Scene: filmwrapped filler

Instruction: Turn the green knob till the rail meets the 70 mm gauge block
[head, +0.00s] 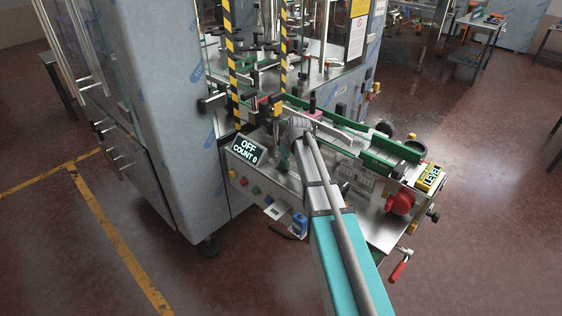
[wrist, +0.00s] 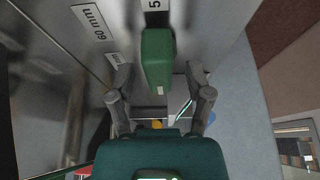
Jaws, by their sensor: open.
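The green knob (wrist: 158,58) shows in the wrist view as a long green piece between my fingers. My gripper (wrist: 160,88) is open, with one finger on each side of it; I cannot tell whether either touches. In the head view my gripper (head: 290,148) is at the machine's front, mostly hidden by my arm. A green rail (head: 385,160) runs along the conveyor on the right. In the wrist view a label reads 60 mm (wrist: 94,20), and another beside it ends in mm (wrist: 116,60). I cannot make out a 70 mm gauge block.
A display (head: 247,151) reads OFF, COUNT 0. A red knob (head: 400,202) and a yellow LEVEL box (head: 430,178) are at the conveyor's right end. A blue item (head: 299,224) hangs at the front. A film-covered cabinet (head: 165,110) stands left. The floor in front is clear.

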